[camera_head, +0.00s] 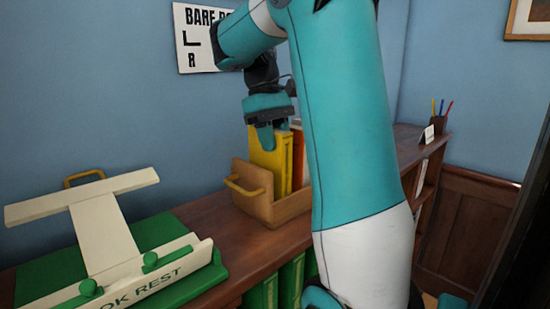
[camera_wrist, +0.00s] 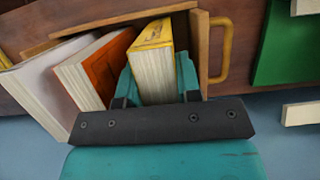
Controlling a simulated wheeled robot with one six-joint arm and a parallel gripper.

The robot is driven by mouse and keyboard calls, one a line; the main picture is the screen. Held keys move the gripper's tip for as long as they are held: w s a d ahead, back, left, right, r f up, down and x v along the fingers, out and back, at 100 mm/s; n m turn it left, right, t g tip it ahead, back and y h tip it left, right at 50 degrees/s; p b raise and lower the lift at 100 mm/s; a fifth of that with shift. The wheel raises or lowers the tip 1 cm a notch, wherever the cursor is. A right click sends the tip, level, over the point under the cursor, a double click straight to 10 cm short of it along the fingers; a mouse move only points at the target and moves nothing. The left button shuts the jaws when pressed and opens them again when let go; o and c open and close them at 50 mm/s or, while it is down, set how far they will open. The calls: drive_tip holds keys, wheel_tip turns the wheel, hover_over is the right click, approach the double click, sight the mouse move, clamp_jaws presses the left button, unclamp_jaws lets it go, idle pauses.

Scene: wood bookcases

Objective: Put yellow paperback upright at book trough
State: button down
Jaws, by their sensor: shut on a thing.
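The yellow paperback (camera_head: 269,157) stands upright at the near-left end of the wooden book trough (camera_head: 262,206). In the wrist view the yellow paperback (camera_wrist: 153,68) sits between the two teal fingers of my gripper (camera_wrist: 157,85), which is shut on it. In the head view my gripper (camera_head: 266,132) reaches down onto the book's top from above. The book's lower part is hidden by the trough wall, so I cannot tell whether it touches the trough floor. The trough (camera_wrist: 205,60) shows around it in the wrist view.
An orange book (camera_wrist: 106,68) and a white-paged book (camera_wrist: 62,75) lean beside the yellow one. A green and cream book rest (camera_head: 103,235) stands left of the trough. A pencil cup (camera_head: 439,123) and small card (camera_head: 427,135) stand farther right. My arm hides the shelf top's middle.

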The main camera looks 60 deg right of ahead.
drive_tip(key=shift+s+f, duration=0.1)
drive_tip(key=shift+f, duration=0.35)
drive_tip(key=c, duration=0.8)
unclamp_jaws()
drive_tip(key=p+v, duration=1)
drive_tip(key=p, duration=0.1)
drive_tip(key=shift+r, duration=0.35)
drive_tip(key=shift+w+d+r+p, duration=0.1)
drive_tip(key=shift+w+r+p, duration=0.25)
drive_tip(key=shift+r+p, duration=0.45)
drive_tip(key=shift+f, duration=0.15)
